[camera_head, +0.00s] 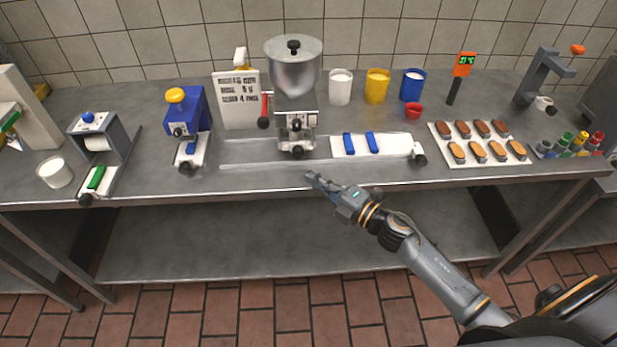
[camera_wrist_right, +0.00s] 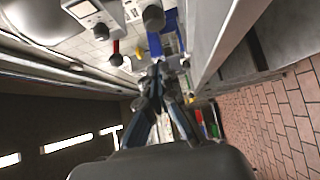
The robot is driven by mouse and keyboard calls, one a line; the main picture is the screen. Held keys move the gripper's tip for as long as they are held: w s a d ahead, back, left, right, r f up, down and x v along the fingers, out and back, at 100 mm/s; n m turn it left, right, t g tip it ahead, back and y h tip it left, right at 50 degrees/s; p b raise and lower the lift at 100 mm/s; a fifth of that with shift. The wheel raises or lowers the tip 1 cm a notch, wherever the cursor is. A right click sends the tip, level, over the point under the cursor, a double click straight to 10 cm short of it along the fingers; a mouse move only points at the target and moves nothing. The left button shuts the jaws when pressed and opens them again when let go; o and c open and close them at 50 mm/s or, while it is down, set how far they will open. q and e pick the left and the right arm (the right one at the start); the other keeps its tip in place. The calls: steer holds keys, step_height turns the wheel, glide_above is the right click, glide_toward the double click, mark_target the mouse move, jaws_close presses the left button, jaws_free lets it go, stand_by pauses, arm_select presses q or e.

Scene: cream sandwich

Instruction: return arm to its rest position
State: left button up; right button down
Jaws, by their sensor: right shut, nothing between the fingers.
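My right gripper (camera_head: 314,178) is shut and empty in front of the table's front edge, in the middle of the head view. Its arm comes in from the lower right. In the right wrist view its dark fingers (camera_wrist_right: 160,72) meet at their tips with nothing between them. My left gripper does not show in either view.
A long metal table (camera_head: 250,193) spans the view. On it stand a hopper machine (camera_head: 293,75), a blue device (camera_head: 188,112), white, yellow (camera_head: 377,85) and blue cups (camera_head: 412,85), and a white tray (camera_head: 440,133) with several brown oval pieces. The lower shelf (camera_head: 220,245) is bare.

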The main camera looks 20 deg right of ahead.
steer(key=b+v, duration=0.2)
steer(key=v, duration=0.5)
steer(key=s+d+f+m+g+h, duration=0.25)
steer(key=f+m, duration=0.25)
steer(key=f, duration=0.6)
steer(key=s+d+f+m+g+h, duration=0.1)
steer(key=s+d+f+m+h, duration=0.25)
steer(key=f, duration=0.75)
steer(key=s+d+f+m+g+h, duration=0.25)
steer(key=f+m, duration=0.35)
steer(key=f, duration=0.6)
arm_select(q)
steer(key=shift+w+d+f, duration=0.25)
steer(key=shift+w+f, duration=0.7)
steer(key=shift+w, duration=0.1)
arm_select(e)
steer(key=s+a+f+m+g, duration=0.2)
steer(key=s+f, duration=0.4)
steer(key=s, duration=0.4)
steer(key=s+a+f+m+g, duration=0.2)
steer(key=s+f, duration=0.4)
steer(key=s, duration=0.5)
steer(key=s+a+f+m+g, duration=0.3)
steer(key=s+f, duration=0.3)
steer(key=s, duration=0.4)
steer(key=shift+s+a+f+g, duration=0.3)
steer(key=shift+s+a+g, duration=0.1)
steer(key=shift+a+g, duration=0.45)
steer(key=shift+d, duration=0.1)
